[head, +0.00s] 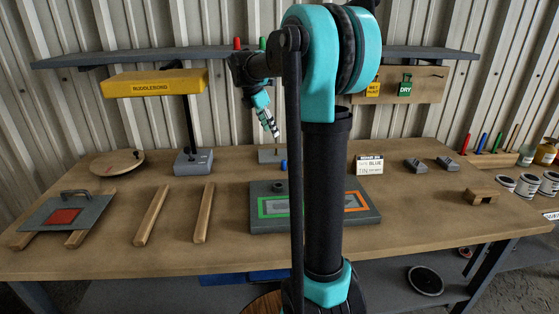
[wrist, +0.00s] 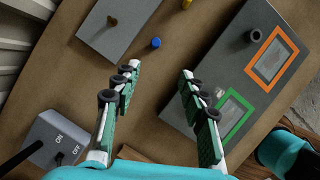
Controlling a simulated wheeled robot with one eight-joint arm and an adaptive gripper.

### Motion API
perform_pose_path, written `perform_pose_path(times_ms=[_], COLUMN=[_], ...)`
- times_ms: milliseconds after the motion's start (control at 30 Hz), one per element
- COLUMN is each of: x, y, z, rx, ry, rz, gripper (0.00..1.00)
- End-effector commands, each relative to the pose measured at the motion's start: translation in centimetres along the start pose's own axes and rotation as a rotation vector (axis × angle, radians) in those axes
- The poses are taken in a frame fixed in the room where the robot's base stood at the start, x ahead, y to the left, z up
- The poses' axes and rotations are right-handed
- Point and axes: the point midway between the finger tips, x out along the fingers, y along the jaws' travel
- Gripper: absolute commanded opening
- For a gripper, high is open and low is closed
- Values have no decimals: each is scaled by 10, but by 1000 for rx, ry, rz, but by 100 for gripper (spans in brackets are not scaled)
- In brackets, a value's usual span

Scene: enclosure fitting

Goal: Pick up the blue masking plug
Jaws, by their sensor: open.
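The blue masking plug (head: 283,164) is a small cylinder standing on the bench, just behind the grey panel with the coloured frames in the head view. In the wrist view the plug (wrist: 155,43) lies beyond my fingertips, roughly in line with the gap between them. My gripper (wrist: 157,74) is open and empty, with its two green-padded fingers spread wide. In the head view my gripper (head: 273,130) hangs above the bench, above the plug and a little to its left. The plug is not between the fingers.
A grey panel (wrist: 215,125) with orange and green frames lies right of the plug. A grey plate (wrist: 132,12) with a brown peg lies to its left. A yellow piece (wrist: 187,4) shows at the top edge. A grey ON/OFF switch box (wrist: 45,138) stands lower left.

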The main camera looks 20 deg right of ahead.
Motion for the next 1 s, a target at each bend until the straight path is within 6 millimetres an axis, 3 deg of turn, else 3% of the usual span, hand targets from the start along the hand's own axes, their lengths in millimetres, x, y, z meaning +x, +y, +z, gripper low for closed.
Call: perform_pose_path(times_ms=[167,600,1000], x=[15,100,134], y=[3,2,5], z=[3,2,0], rx=[-29,-26,-26], ry=[-4,-4,-4], rz=[-6,-5,-4], gripper=[43,43,43])
